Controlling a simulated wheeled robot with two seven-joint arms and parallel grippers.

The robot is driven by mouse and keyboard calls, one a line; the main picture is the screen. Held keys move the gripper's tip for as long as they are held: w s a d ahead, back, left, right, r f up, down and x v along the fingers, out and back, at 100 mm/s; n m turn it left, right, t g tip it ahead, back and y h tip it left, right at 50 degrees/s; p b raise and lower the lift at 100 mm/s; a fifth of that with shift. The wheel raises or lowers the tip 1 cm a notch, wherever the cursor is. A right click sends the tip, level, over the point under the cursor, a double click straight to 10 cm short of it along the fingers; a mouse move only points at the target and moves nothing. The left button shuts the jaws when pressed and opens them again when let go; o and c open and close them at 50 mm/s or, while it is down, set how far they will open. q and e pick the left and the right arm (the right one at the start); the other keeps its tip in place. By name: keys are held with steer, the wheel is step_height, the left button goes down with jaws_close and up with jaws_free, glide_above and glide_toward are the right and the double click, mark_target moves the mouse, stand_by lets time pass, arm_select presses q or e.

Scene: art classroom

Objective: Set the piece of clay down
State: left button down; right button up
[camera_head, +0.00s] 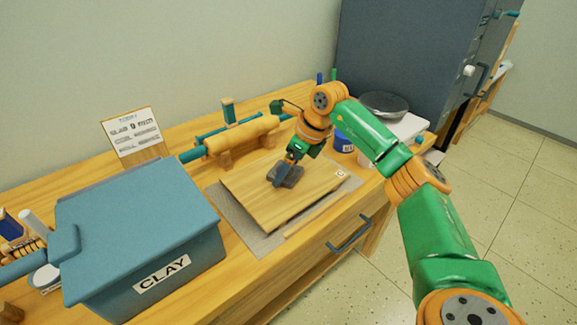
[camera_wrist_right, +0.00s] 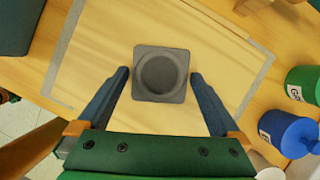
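The piece of clay (camera_head: 290,174) is a dark grey, squarish block lying on the light wooden board. In the right wrist view the clay (camera_wrist_right: 161,94) shows a round hollow on top. My right gripper (camera_head: 282,172) reaches down over the board at the clay. In the wrist view its two blue fingers (camera_wrist_right: 160,75) stand apart on either side of the clay, with a narrow gap at each side. The wooden board (camera_head: 255,205) rests on a grey mat (camera_head: 224,205). My left gripper is not in view.
A blue bin marked CLAY (camera_head: 195,262) stands left of the board. A yellow rolling pin (camera_head: 240,135) lies behind it. A green pot (camera_wrist_right: 303,84) and a blue pot (camera_wrist_right: 287,132) stand to the right in the wrist view. The board around the clay is bare.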

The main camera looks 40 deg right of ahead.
steer(key=p+v, duration=0.1)
steer(key=v, duration=1.1)
steer(key=shift+r, duration=0.15)
steer(key=shift+r+p, duration=0.1)
steer(key=shift+p, duration=0.25)
